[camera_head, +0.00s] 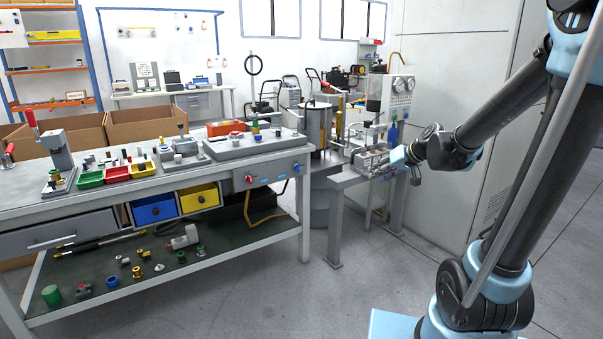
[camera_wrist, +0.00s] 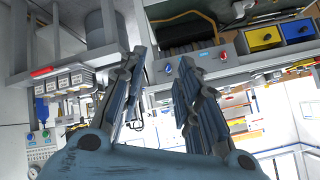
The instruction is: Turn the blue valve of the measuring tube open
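My gripper (camera_head: 400,166) is beside the small metal stand (camera_head: 352,179) at the right in the head view. In the wrist view my gripper (camera_wrist: 162,57) has its two dark fingers spread, with nothing between them. A blue upright part (camera_head: 393,132) shows just behind my gripper, below the gauge panel (camera_head: 401,92). A similar blue part (camera_wrist: 41,108) is at the left in the wrist view. I cannot tell which part is the measuring tube or its blue valve. My gripper and wrist hide some of the stand top.
A long workbench (camera_head: 130,188) with red and blue knobs on its front fills the left. A metal tank (camera_head: 318,127) stands between bench and stand. A pale cabinet (camera_head: 455,60) is behind my arm. The floor (camera_head: 385,285) in front of the stand is clear.

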